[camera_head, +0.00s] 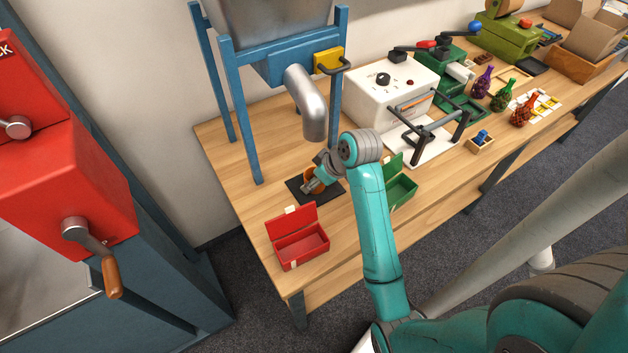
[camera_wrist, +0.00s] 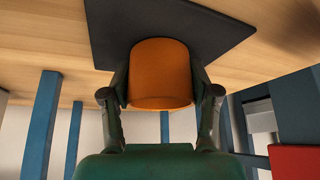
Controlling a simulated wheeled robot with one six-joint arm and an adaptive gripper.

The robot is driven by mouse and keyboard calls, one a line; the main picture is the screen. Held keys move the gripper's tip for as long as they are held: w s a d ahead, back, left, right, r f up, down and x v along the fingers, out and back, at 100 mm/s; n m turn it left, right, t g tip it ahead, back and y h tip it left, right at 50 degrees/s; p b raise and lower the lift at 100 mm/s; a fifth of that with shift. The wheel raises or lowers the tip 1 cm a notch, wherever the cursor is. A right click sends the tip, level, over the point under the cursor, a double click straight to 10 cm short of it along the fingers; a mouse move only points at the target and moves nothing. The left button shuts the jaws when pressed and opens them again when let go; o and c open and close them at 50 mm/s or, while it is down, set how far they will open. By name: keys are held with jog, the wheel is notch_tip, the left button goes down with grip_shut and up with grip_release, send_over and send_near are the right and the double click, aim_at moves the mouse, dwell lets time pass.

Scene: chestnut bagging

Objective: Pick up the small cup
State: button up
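The small cup (camera_wrist: 160,75) is orange-brown and sits between my two dark fingers in the wrist view. My gripper (camera_wrist: 160,84) has a finger against each side of the cup, with no clear gap showing. In the head view the cup (camera_head: 309,176) is partly hidden behind my gripper (camera_head: 313,185). It is at the black mat (camera_head: 331,196) under the metal spout. I cannot tell whether its base touches the mat.
The curved metal spout (camera_head: 307,105) hangs just above, on a blue frame (camera_head: 238,110). An open red box (camera_head: 300,245) stands in front, and an open green box (camera_head: 401,190) to the right. A white machine (camera_head: 375,90) stands behind. Bare wood lies left of the mat.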

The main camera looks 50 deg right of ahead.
grip_shut()
